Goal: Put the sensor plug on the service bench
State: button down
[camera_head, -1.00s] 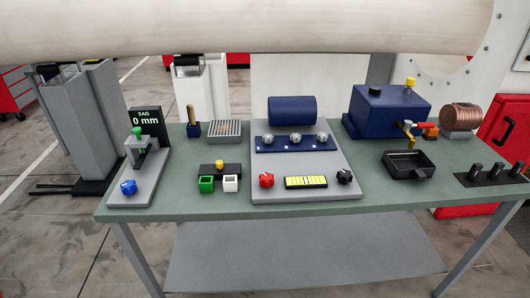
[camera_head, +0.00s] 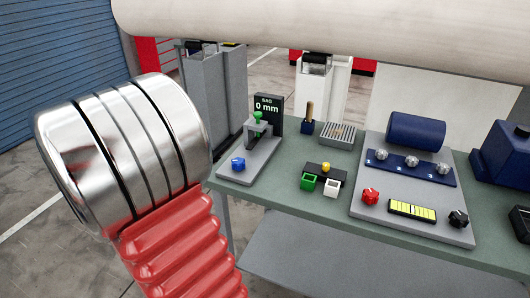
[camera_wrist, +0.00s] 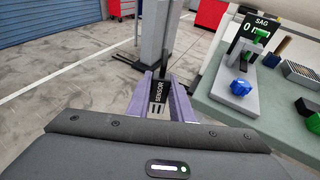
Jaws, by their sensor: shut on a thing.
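The sensor plug (camera_wrist: 157,104) is a dark piece with a white SENSOR label, low in the middle of the wrist view. My gripper (camera_wrist: 160,88) has purple fingers shut on it, one on each side. The plug's far end is hard to make out. The service bench (camera_head: 277,192) has a green top and fills the right of the head view. Its edge also shows at the right of the wrist view (camera_wrist: 211,98). The plug is held left of the bench edge, over the floor in the picture. The head view does not show my gripper or the plug.
A SAG gauge stand (camera_head: 262,150) with a blue knob sits at the bench's left end. Green and white sockets (camera_head: 320,183) and a grey panel (camera_head: 400,208) with knobs stand farther right. A bare green strip runs along the front. A large pale cylinder (camera_head: 330,30) spans above.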

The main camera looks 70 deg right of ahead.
jog(key=s+d+r+m+g, duration=0.1)
jog(key=s+d+m+g, duration=0.2)
jog(key=s+d, duration=0.3)
jog(key=s+d+r+m+g, duration=0.1)
jog(key=s+d+m+g, duration=0.2)
jog(key=s, duration=1.3)
jog(key=s+d+r+m+g, duration=0.1)
jog(key=s+d+m+g, duration=0.3)
jog(key=s+d, duration=0.5)
jog(key=shift+s+r+g+y, duration=0.25)
jog(key=shift+s+g+y, duration=0.15)
jog(key=shift+s+g, duration=0.65)
jog(key=shift+w+d, duration=0.1)
jog(key=shift+w, duration=0.05)
jog(key=shift+f, duration=2.9)
send_over(279, 187)
jog(key=shift+f, duration=2.1)
